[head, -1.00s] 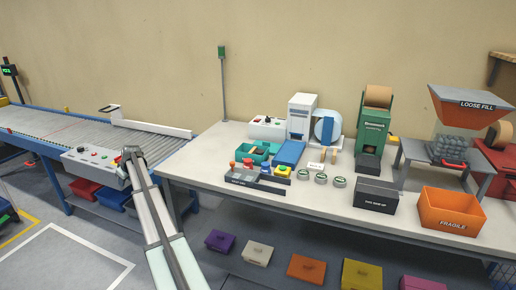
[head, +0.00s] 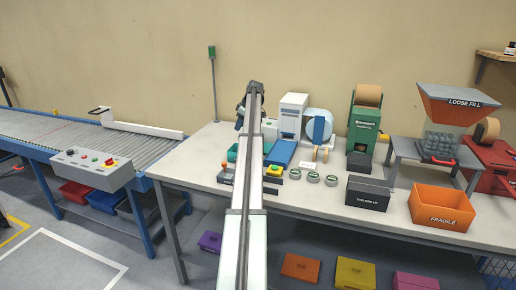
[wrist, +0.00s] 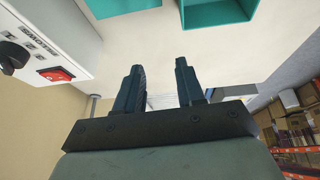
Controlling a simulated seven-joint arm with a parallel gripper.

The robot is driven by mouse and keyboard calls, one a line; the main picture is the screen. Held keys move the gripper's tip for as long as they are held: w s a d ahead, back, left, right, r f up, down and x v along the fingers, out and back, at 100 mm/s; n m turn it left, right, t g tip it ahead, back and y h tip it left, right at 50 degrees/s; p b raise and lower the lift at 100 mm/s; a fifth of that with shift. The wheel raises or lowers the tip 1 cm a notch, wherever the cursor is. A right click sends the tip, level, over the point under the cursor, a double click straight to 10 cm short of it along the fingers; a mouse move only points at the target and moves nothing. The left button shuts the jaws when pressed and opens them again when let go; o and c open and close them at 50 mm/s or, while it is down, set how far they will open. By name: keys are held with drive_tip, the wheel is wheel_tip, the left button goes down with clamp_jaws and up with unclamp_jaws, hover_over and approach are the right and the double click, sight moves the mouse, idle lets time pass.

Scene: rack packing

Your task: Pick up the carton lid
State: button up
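I cannot make out a loose carton lid for certain in either view. A dark grey carton (head: 367,197) marked THIS SIDE UP stands on the table, right of its middle; its top looks dark, and I cannot tell whether a separate lid is on it. My gripper is mostly hidden behind my arm in the head view, above the left back of the table. In the wrist view my gripper (wrist: 157,72) has its two dark fingers apart with nothing between them. It is well left of the grey carton.
The table (head: 300,205) also bears an orange FRAGILE box (head: 441,207), a green dispenser (head: 362,134), a white machine (head: 291,115) and several small round tins. Teal bins (wrist: 215,12) and a red switch (wrist: 55,75) are near my gripper. A conveyor (head: 60,130) runs left.

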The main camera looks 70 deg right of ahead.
drive_tip(key=s+d+r, duration=0.1)
drive_tip(key=s+d, duration=0.1)
drive_tip(key=s, duration=0.4)
drive_tip(key=s+d+r, duration=0.2)
drive_tip(key=s, duration=0.5)
drive_tip(key=shift+y, duration=0.3)
drive_tip(key=x, duration=0.8)
drive_tip(key=shift+d+f, duration=0.25)
drive_tip(key=shift+f, duration=0.15)
drive_tip(key=shift+x, duration=2.65)
drive_tip(key=shift+s+d, duration=0.15)
drive_tip(key=shift+s, duration=0.05)
clamp_jaws()
